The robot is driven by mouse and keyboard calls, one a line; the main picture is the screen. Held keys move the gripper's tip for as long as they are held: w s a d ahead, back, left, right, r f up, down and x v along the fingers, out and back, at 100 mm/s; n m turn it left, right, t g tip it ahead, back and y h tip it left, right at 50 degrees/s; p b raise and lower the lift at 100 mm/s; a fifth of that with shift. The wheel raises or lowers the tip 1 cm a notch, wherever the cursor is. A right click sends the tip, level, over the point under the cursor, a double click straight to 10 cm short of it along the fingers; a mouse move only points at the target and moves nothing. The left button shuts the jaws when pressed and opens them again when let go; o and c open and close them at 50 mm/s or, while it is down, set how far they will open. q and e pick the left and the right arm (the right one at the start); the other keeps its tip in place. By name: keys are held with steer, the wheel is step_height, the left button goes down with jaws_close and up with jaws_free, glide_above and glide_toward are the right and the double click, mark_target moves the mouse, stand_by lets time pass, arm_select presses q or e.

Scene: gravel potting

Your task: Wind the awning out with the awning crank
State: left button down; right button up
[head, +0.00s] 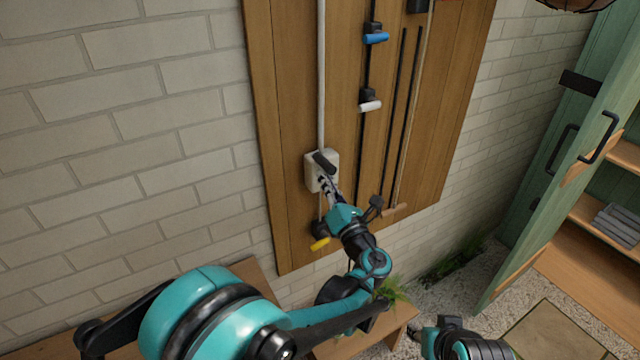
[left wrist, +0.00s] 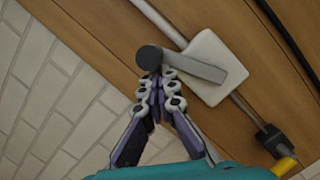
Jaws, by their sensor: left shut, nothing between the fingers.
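The awning crank has a grey arm (left wrist: 200,67) with a dark round knob (left wrist: 149,58), mounted on a white box (left wrist: 213,88) on the wooden board. In the head view the dark knob (head: 324,162) sits in front of the white box (head: 310,172). My left gripper (head: 324,180) is shut and empty, its fingertips right at the knob. In the left wrist view the gripper (left wrist: 160,82) has its fingers together just below the knob; I cannot tell whether they touch it.
A white pole (head: 321,80) runs up from the box. A green cabinet (head: 560,170) stands open at the right. A wooden bench (head: 375,335) lies below.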

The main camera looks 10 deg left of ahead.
mark_target(336, 171)
arm_select(q)
steer(key=shift+w+d+r+m+h, duration=0.3)
steer(key=shift+d+r+m, duration=0.15)
steer(key=shift+m, duration=0.45)
steer(key=shift+w+d+r, duration=0.3)
steer(key=shift+w+d, duration=0.2)
steer(key=shift+d, duration=0.2)
